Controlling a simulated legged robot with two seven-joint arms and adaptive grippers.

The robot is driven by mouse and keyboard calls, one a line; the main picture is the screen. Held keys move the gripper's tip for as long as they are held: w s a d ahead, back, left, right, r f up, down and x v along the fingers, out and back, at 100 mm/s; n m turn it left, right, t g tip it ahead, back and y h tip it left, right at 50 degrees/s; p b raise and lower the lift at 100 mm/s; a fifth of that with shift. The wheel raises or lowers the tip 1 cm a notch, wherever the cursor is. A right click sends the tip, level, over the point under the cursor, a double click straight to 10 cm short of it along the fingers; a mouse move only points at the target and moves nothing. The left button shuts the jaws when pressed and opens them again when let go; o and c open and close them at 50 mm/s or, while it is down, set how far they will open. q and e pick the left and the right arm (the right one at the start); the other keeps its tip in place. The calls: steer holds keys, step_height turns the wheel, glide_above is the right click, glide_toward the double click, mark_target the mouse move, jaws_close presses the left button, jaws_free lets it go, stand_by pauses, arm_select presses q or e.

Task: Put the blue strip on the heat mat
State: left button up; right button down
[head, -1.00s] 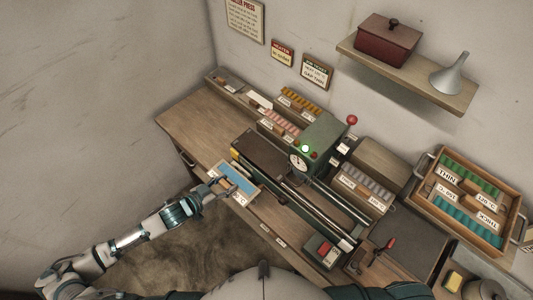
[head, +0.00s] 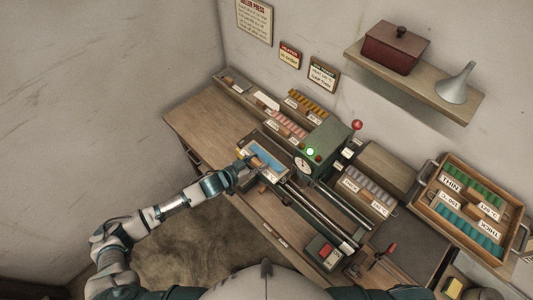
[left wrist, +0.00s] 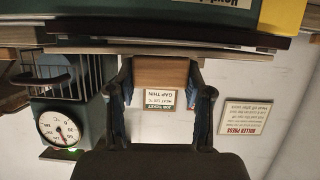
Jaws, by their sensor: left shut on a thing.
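The blue strip (head: 267,158) lies in a pale-edged holder with a white label, over the dark plate at the left end of the press bed. The holder hides most of that plate, which seems to be the heat mat; I cannot tell whether they touch. My left gripper (head: 246,173) is shut at the holder's near side. In the left wrist view, the two fingers (left wrist: 160,100) stand on either side of a brown wooden block (left wrist: 160,72), with blue beside the fingers. My right gripper is not in view.
The green press housing (head: 323,142) with a dial and lit green lamp stands right of the strip. A red-knobbed lever (head: 357,126) rises behind it. Racks of pink (head: 287,124) and amber strips (head: 308,102) stand behind. The table's left part (head: 205,118) is clear.

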mark_target(266, 158)
arm_select(q)
steer(key=shift+w+d, duration=0.3)
steer(key=shift+d, duration=0.05)
steer(key=w+d+p, duration=0.1)
steer(key=w+d, duration=0.1)
steer(key=shift+w+d+r+p, duration=0.1)
steer(key=shift+w+d+p, duration=0.25)
steer(key=shift+w+p, duration=0.05)
steer(key=shift+w+d, duration=0.1)
steer(key=shift+f, duration=0.2)
steer(key=o, duration=1.3)
